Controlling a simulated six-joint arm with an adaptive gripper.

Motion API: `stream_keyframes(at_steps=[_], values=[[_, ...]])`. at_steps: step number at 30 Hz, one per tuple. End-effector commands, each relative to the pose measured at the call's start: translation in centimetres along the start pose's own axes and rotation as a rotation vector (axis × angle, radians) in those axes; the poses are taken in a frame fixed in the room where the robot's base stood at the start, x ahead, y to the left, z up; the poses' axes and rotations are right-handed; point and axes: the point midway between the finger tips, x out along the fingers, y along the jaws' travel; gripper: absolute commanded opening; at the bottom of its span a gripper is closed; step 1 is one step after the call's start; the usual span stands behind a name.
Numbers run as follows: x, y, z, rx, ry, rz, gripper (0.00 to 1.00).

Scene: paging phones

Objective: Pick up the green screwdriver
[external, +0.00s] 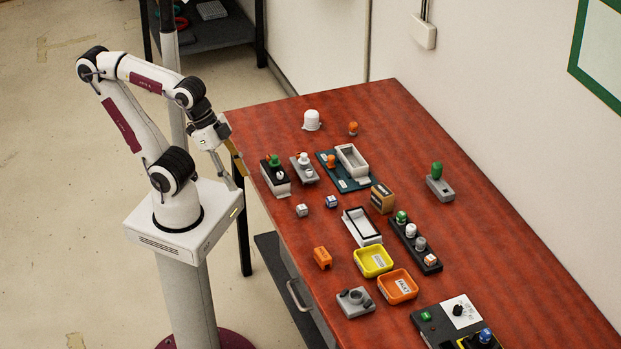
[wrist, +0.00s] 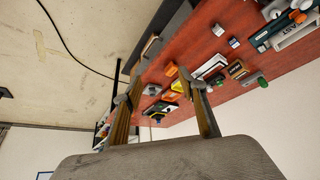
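I cannot clearly make out a green screwdriver. A green upright piece (external: 437,170) stands in a grey block (external: 441,188) near the wall side of the table; whether it is a screwdriver handle I cannot tell. It seems to show in the wrist view too (wrist: 262,82). Other green-topped pieces are a knob (external: 274,160) on a white-and-black base at the near left and a cap (external: 401,216) in the black rack. My gripper (external: 239,181) is open and empty beside the table's left edge, apart from all objects. Its spread fingers show in the wrist view (wrist: 160,80).
The red-brown table (external: 500,250) holds a yellow tray (external: 373,261), an orange tray (external: 398,286), a brown box (external: 382,198), a black rack (external: 416,245) and a control box (external: 457,318). The far end and the wall-side strip are mostly clear. The wall borders the right side.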

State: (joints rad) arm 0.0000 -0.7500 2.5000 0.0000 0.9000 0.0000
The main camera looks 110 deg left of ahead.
Motion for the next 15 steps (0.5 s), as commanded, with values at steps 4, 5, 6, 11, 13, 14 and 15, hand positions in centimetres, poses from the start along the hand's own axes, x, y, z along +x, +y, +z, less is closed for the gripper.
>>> stream_keyframes(at_steps=[4,5,6,11,13,14,15], values=[[0.0,0.0,0.0,0.0,0.0,0.0,0.43],[0.0,0.0,0.0,0.0,0.0,0.0,0.43],[0.0,0.0,0.0,0.0,0.0,0.0,0.43],[0.02,-0.02,-0.13,-0.001,0.001,0.0,0.43],[0.07,-0.04,-0.42,-0.003,0.004,0.0,0.43],[0.11,-0.06,-0.62,-0.005,0.006,0.0,0.43],[0.18,-0.1,-0.97,-0.008,0.01,0.0,0.43]])
